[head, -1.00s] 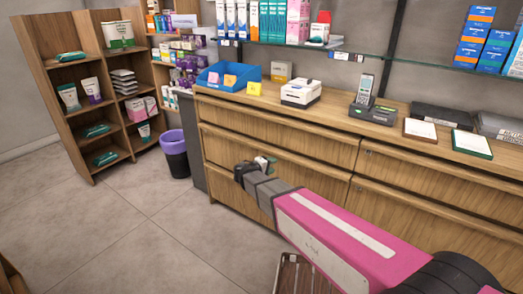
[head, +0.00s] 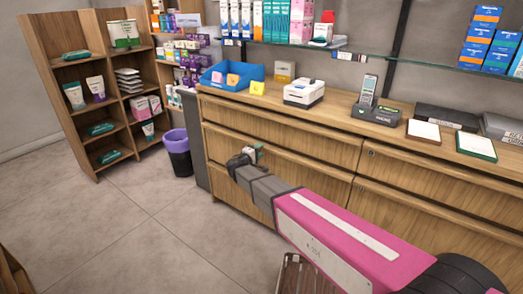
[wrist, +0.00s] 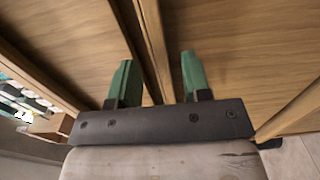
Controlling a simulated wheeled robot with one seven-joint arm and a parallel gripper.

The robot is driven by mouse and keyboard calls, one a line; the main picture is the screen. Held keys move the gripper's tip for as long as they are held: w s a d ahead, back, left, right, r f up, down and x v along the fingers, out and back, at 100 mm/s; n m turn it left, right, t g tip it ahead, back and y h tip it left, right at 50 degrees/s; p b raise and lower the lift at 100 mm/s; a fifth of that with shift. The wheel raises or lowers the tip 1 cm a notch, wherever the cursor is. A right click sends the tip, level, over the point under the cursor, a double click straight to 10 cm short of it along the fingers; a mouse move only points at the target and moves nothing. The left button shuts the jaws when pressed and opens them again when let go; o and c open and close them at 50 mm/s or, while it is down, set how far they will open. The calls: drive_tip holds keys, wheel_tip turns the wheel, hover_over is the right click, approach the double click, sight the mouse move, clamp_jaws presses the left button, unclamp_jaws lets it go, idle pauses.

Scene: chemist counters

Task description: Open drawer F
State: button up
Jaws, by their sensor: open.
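The wooden counter has wide drawer fronts in rows: an upper left drawer front (head: 290,133), a lower left drawer front (head: 305,180) and more to the right. No letter is readable, so I cannot tell which is drawer F. My gripper (head: 250,155) is in front of the left column, near the seam between the upper and lower fronts. In the wrist view, the two green fingertips (wrist: 157,80) are spread apart, with a wooden edge (wrist: 154,45) running between them. I cannot tell whether they touch it. All the drawers in view look shut.
A purple-rimmed bin (head: 177,150) stands left of the counter, beside a wooden shelf unit (head: 97,100). A blue tray (head: 232,76), a white printer (head: 304,93) and a card terminal (head: 375,108) are on the countertop. The floor (head: 120,215) at left is clear.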

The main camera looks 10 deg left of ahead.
drive_tip(key=shift+x, duration=1.15)
clamp_jaws()
drive_tip(key=v, duration=2.6)
drive_tip(key=shift+f, duration=0.1)
unclamp_jaws()
drive_tip(key=v, duration=1)
drive_tip(key=shift+s+a, duration=0.15)
drive_tip(key=shift+s, duration=0.2)
